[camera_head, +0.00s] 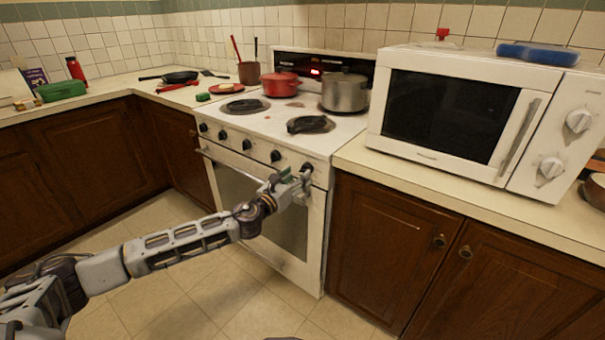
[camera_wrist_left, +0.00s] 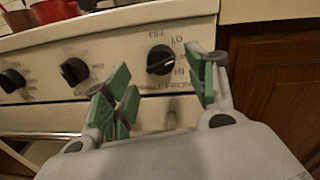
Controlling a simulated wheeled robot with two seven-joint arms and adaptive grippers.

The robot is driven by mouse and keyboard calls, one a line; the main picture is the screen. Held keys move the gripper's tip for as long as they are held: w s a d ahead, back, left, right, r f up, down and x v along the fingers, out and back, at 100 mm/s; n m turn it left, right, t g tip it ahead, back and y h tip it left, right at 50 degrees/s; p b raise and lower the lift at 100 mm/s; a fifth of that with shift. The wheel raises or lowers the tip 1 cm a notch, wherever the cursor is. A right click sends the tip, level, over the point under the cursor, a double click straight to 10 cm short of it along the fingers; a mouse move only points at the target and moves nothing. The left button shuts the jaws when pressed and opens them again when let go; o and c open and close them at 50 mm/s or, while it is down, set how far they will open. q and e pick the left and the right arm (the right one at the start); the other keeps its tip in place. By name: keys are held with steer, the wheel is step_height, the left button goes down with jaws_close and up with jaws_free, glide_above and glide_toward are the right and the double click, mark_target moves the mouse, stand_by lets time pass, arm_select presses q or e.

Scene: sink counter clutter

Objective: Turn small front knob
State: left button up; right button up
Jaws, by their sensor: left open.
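The small front knobs are black dials in a row along the white stove's front panel. The rightmost knob (camera_wrist_left: 160,60) has printed marks around it, including "LO" and "HI". It also shows in the head view (camera_head: 307,167). My left gripper (camera_wrist_left: 165,92) has green fingertips and is open, with its fingers spread to the left and right of that knob, slightly below it. I cannot tell if a finger touches it. In the head view, my left gripper (camera_head: 291,180) is at the stove's front right corner. My right gripper is not in view.
Other knobs (camera_head: 246,144) run to the left on the panel. The oven door (camera_head: 250,195) is below. A red pot (camera_head: 281,86) and a steel pot (camera_head: 345,92) stand on the stove. A white microwave (camera_head: 400,150) sits on the counter to the right.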

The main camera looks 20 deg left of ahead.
mark_target(304, 171)
arm_select(q)
steer(key=shift+x, duration=2)
steer(key=shift+c, duration=0.2)
steer(key=c, duration=1)
